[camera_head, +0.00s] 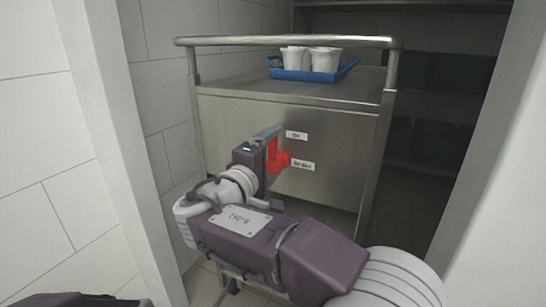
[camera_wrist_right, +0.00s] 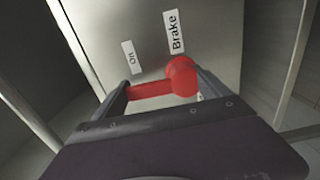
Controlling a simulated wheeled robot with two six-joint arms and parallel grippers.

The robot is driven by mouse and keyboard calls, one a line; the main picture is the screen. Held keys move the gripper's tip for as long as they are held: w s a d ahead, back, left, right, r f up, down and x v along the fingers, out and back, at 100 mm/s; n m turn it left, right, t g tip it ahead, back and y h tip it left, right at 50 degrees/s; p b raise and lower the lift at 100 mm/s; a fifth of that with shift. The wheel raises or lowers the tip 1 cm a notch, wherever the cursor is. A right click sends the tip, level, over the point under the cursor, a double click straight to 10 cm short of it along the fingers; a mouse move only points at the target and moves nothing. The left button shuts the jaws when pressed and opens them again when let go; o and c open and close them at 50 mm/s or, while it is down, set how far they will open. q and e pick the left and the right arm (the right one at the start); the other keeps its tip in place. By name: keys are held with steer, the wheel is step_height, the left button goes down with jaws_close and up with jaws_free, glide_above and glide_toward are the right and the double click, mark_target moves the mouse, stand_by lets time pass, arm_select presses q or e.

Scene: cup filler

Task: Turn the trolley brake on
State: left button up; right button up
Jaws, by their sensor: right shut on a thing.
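The steel trolley (camera_head: 225,125) stands in a doorway-like gap, its front panel facing me. A red brake lever (camera_head: 284,160) is on that panel, beside a small "On" label (camera_head: 297,135) and a "Brake" label (camera_head: 303,166). My right gripper (camera_head: 269,157) is at the panel and shut on the red lever. In the right wrist view, the lever (camera_wrist_right: 181,76) lies between the two fingers, its round end near the right finger and its bar running left, below the "On" label (camera_wrist_right: 128,56) and "Brake" label (camera_wrist_right: 174,31). My left gripper is out of view.
A blue tray (camera_head: 300,75) with white cups (camera_head: 325,60) sits on the trolley top, behind a rail handle (camera_head: 285,41). White walls (camera_head: 40,200) flank the gap closely on both sides. Dark shelving (camera_head: 440,100) is at the back right.

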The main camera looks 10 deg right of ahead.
stand_by(0.3)
steer(key=o, duration=1.9)
steer(key=shift+p+v, duration=2.05)
steer(key=shift+v, duration=2.45)
